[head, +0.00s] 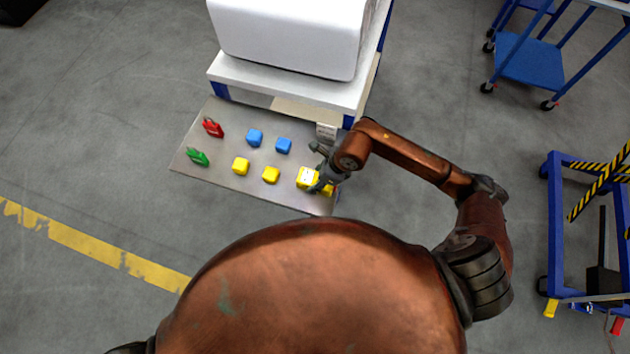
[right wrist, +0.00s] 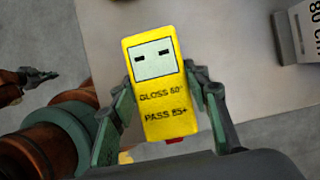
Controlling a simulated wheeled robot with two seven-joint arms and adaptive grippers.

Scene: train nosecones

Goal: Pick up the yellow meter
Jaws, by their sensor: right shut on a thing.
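The yellow meter (right wrist: 160,88) has a pale screen and black lettering reading "GLOSS" and "PASS". It also shows in the head view (head: 307,176), near the right end of the metal tray (head: 225,183), partly hidden by my gripper. My right gripper (right wrist: 164,95) is shut on the meter, one finger on each long side; it also shows in the head view (head: 318,184). I cannot tell whether the meter touches the tray. A dark gripper, seemingly my left one (right wrist: 42,78), shows small at the left of the right wrist view, away from the meter.
A small labelled grey block (head: 326,132) stands behind my gripper. A white nosecone (head: 290,35) rises behind the tray.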

